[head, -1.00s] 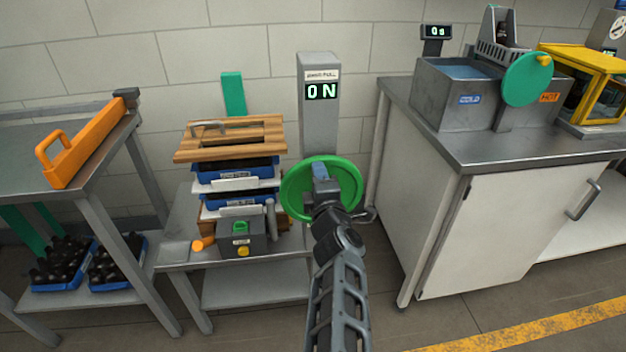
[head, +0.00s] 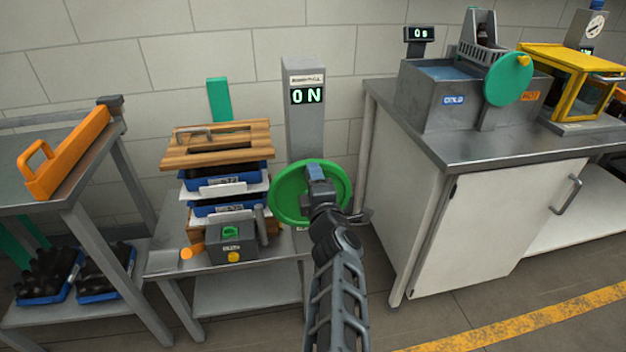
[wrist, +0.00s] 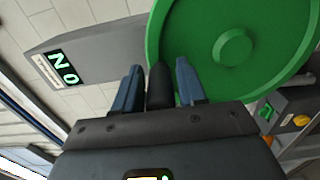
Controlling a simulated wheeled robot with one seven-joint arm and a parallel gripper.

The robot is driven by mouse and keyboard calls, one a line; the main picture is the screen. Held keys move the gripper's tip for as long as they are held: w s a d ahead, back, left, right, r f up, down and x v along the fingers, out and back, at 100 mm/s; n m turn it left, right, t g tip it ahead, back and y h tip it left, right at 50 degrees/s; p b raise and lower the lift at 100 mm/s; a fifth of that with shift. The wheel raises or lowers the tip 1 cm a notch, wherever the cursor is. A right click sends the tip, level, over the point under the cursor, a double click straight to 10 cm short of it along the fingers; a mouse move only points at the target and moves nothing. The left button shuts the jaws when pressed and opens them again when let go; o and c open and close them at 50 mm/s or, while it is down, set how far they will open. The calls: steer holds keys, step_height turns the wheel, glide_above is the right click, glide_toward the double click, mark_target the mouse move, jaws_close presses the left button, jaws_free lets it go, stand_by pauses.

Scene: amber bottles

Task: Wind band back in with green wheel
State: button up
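The green wheel (head: 288,198) is on the front of the grey post (head: 304,140), whose display reads "ON". My gripper (head: 317,177) is in front of the wheel's upper part. In the wrist view the green wheel (wrist: 232,45) fills the upper right. My gripper and arm hide part of the wheel in the head view. I cannot make out a band.
Left of the wheel, a low table holds stacked blue trays (head: 215,177) under a wooden board (head: 216,153) and a grey box (head: 231,246). A steel-topped cabinet (head: 480,235) stands close on the right. Bottle crates (head: 42,290) sit on a shelf at far left.

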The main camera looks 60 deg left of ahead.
steer(key=shift+o, duration=1)
steer(key=shift+s+a, duration=0.1)
steer(key=shift+s+d+r+p, duration=0.1)
steer(key=shift+s+d+p, duration=0.05)
steer(key=shift+d+p, duration=0.25)
steer(key=p+v, duration=0.4)
steer(key=v, duration=0.3)
